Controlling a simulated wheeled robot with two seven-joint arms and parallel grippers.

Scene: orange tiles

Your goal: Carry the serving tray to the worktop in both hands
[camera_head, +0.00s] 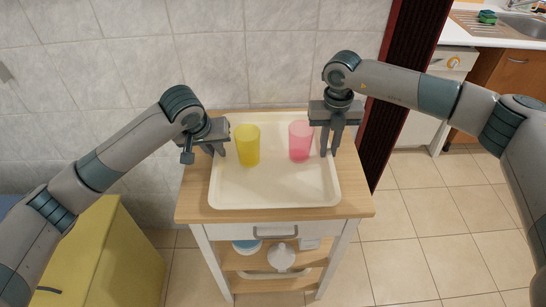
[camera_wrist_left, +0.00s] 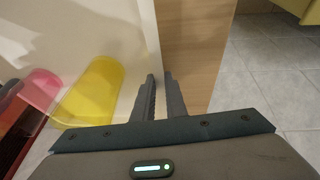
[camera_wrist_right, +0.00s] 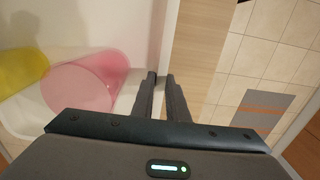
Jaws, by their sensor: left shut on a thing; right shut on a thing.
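The cream serving tray (camera_head: 275,188) lies on the wooden top of a small trolley (camera_head: 190,205). A yellow cup (camera_head: 248,146) and a pink cup (camera_head: 300,141) stand upright on it. My left gripper (camera_head: 218,150) is shut on the tray's left rim, beside the yellow cup; the left wrist view shows its fingers (camera_wrist_left: 160,92) on either side of the rim. My right gripper (camera_head: 329,152) is shut on the tray's right rim, beside the pink cup; its fingers (camera_wrist_right: 161,85) straddle the rim in the right wrist view. The worktop (camera_head: 480,28) is at the upper right.
A sink (camera_head: 525,24) and a drying rack with green things (camera_head: 487,17) are on the worktop. A dark red door frame (camera_head: 395,90) stands right of the trolley. A yellow cabinet (camera_head: 110,260) is at lower left. Tiled floor (camera_head: 425,230) is clear on the right.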

